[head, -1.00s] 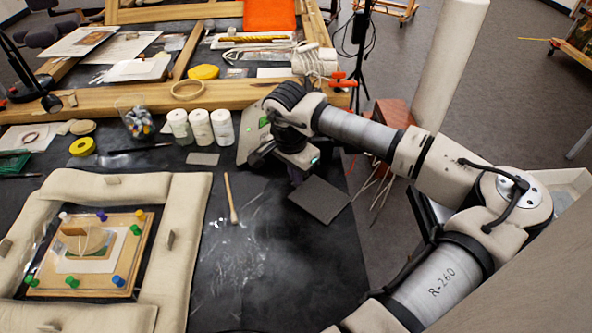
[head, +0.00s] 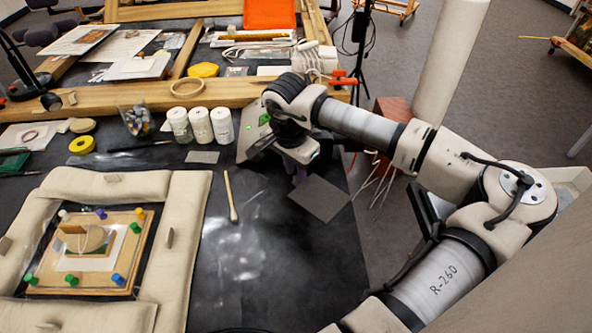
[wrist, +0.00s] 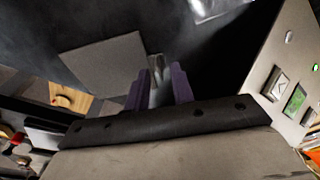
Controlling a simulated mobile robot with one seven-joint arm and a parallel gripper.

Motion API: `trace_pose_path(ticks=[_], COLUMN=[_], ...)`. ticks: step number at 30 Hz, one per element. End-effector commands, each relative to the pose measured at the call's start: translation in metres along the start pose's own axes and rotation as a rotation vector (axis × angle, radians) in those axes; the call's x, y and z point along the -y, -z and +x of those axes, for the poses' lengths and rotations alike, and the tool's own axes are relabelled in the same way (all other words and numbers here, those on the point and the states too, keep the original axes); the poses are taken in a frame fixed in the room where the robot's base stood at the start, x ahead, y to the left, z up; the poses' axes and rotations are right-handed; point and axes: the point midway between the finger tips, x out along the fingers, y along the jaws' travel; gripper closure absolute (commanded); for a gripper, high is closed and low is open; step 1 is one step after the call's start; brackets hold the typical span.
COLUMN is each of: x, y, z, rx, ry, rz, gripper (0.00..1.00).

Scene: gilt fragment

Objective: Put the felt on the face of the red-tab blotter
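A flat dark grey square (head: 320,198) lies on the black table near its right edge; it also shows in the wrist view (wrist: 105,62). I cannot tell whether it is the felt or a blotter. No red tab can be made out. I cannot tell whether that shape is fingertips or something held.
A small device with a green screen (head: 253,137) stands left of my gripper. White jars (head: 200,125), a wooden stick (head: 230,195) and a small grey card (head: 202,157) are to the left. Padded cushions (head: 190,230) surround a pinned board (head: 135,240).

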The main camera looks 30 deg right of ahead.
Motion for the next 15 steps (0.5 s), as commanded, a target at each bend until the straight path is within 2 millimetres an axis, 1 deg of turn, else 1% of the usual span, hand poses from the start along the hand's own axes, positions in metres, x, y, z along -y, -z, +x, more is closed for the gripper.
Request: trace_pose_path(ticks=[2,9,12,15], x=[0.000,0.000,0.000,0.000], y=[0.000,0.000,0.000,0.000], z=[-0.012,-0.066,-0.084,-0.098], rx=[-0.006,-0.006,-0.004,-0.004], ry=[0.000,0.000,0.000,0.000], rz=[-0.001,0.001,0.001,0.001], gripper=[0.76,0.76,0.76,0.76])
